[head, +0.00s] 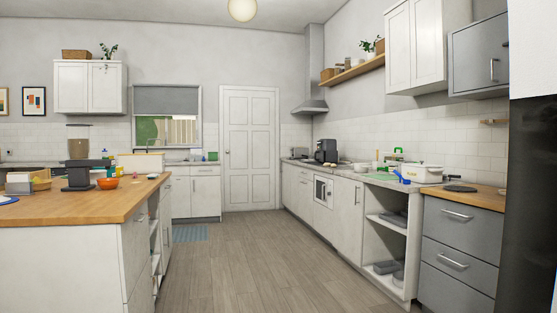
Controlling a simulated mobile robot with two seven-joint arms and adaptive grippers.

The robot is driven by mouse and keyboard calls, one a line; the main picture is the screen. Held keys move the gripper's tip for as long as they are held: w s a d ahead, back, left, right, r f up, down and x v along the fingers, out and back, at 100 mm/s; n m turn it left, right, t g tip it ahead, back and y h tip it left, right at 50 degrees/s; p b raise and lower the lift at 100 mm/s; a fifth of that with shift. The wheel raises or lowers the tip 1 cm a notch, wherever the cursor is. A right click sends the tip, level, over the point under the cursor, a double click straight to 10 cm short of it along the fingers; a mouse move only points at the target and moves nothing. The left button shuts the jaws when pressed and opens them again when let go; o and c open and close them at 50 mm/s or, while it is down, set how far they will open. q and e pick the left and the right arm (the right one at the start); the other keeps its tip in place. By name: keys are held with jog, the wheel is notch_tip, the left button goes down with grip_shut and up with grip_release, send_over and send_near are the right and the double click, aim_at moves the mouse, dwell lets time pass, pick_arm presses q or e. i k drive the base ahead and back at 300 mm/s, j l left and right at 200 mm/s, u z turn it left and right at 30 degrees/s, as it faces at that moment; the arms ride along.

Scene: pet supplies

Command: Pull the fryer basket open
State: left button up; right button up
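A black appliance that looks like the air fryer (326,150) stands on the right-hand counter, toward the far end near the range hood. It is small and far off. Its basket cannot be made out clearly, so I cannot tell whether it is open or shut. Neither of my grippers shows in the head view.
The wooden floor (240,255) between the island and the right-hand cabinets is clear. A blue mat (190,233) lies near the far cabinets. A black fridge-like unit (530,200) stands close at the right.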

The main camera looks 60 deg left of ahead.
aim_at(323, 156)
jog(key=j+u, duration=0.1)
jog(key=u, duration=1.75)
jog(key=i+u, duration=0.5)
jog(key=i, duration=2.55)
jog(key=i+j, duration=0.1)
jog(key=i, duration=3.25)
jog(key=i+z, duration=0.1)
jog(key=i, duration=1.6)
jog(key=i+j+z, duration=0.2)
jog(key=i+z, duration=0.3)
jog(key=i+j+z, duration=0.5)
jog(key=i, duration=0.15)
